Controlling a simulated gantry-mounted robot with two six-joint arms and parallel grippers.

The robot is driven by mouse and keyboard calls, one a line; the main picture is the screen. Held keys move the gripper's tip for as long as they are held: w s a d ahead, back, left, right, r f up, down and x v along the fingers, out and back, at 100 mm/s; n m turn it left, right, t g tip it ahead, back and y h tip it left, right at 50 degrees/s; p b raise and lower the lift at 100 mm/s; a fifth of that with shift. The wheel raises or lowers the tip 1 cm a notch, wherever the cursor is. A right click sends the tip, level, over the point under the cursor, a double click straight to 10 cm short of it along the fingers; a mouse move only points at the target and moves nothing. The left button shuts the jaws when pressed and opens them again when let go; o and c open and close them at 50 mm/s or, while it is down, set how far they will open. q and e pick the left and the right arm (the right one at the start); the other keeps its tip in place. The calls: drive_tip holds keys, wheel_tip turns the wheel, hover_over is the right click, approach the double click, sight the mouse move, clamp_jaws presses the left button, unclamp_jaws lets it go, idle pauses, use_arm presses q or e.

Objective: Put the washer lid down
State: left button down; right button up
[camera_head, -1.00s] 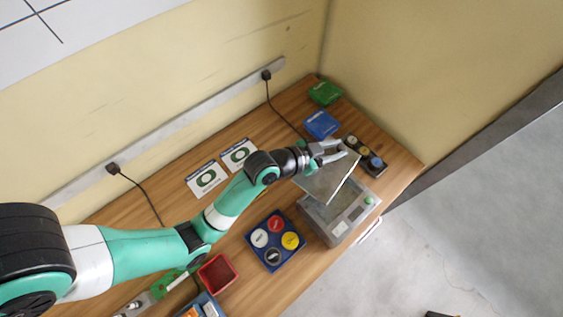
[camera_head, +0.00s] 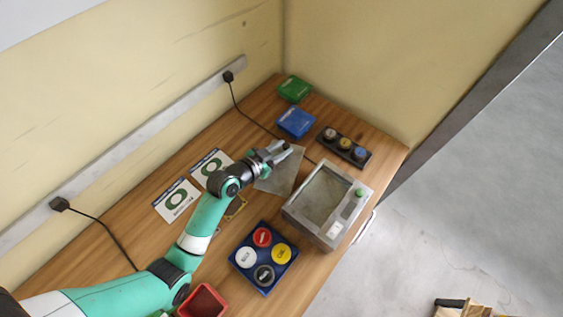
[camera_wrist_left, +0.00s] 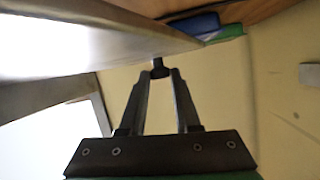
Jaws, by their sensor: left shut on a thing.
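The washer lid (camera_head: 284,178) is a thin grey metal plate, just left of the washer (camera_head: 297,213) in the head view. My left gripper (camera_head: 282,151) is at its far edge. In the wrist view, the left gripper (camera_wrist_left: 158,72) is shut on a small dark knob at the lid (camera_wrist_left: 90,52). I cannot tell whether the lid touches the table. The washer is a grey metal box, open on top, with a green button on its panel. My right gripper is not in view.
A blue tray (camera_head: 240,268) with several coloured round caps stands in front. A black holder (camera_head: 345,147) with three round pieces, a blue box (camera_head: 296,122) and a green box (camera_head: 294,88) stand behind. Two printed cards (camera_head: 177,199) lie left. A red bin (camera_head: 203,302) stands near the bottom.

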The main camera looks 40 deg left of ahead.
use_arm(q)
wheel_tip(320, 180, down, 5)
drive_tip(key=shift+f+b, duration=0.15)
drive_tip(key=shift+b, duration=0.75)
drive_tip(key=shift+f, duration=0.1)
drive_tip(key=c, duration=0.6)
unclamp_jaws()
